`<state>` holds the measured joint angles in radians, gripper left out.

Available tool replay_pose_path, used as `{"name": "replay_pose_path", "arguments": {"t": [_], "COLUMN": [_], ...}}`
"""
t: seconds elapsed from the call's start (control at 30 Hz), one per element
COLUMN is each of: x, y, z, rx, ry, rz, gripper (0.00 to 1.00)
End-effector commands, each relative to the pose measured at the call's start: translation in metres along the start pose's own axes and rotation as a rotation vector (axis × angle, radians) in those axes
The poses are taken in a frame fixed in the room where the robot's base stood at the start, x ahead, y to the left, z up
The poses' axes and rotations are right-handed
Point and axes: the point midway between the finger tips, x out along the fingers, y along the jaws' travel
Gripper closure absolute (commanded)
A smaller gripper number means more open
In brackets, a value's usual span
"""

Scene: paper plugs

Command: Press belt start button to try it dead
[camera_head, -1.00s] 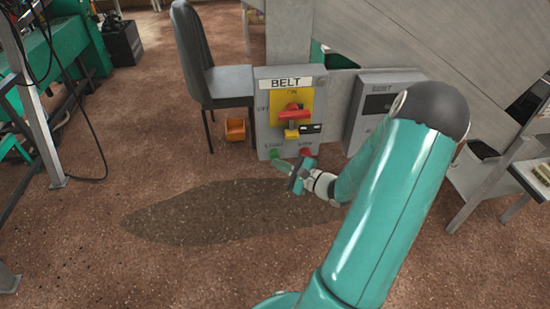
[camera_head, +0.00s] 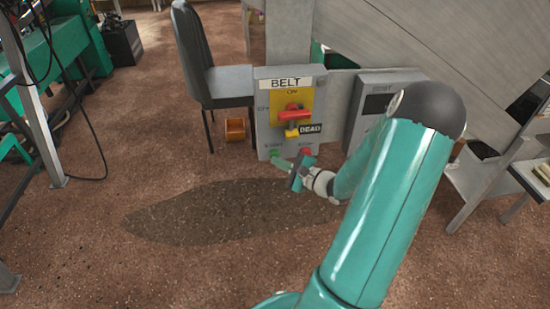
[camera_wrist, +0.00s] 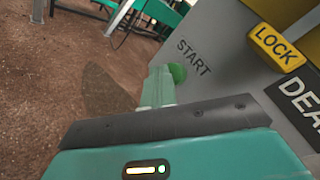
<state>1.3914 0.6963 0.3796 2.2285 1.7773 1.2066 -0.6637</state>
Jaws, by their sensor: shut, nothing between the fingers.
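The grey belt control box (camera_head: 262,120) stands low against the machine, with a yellow panel, a red switch handle (camera_head: 296,115) and a black DEAD tag (camera_head: 310,129). The green start button (camera_head: 275,154) is at its lower left, and a red button (camera_head: 305,152) is at its lower right. My gripper (camera_head: 284,163) is shut and empty, its tips close to the green button. In the wrist view, the gripper fingers (camera_wrist: 159,85) overlap the edge of the green start button (camera_wrist: 178,73), below the START lettering. I cannot tell whether they touch. A yellow LOCK piece (camera_wrist: 277,46) is at upper right.
A second grey box (camera_head: 376,95) is mounted to the right of the belt box. A dark chair (camera_head: 190,60) and a small orange bin (camera_head: 235,130) are to the left. A dark patch (camera_head: 210,220) lies on the open brown floor in front.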

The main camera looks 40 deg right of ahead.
Motion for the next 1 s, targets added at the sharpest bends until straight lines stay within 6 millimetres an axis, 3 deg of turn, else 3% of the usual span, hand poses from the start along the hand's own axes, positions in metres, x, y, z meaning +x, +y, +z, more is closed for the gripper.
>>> {"name": "replay_pose_path", "arguments": {"t": [1.0], "x": [-0.022], "y": [0.016], "z": [0.016], "rx": [0.0], "ry": [0.001], "rz": [0.001], "gripper": [1.0]}}
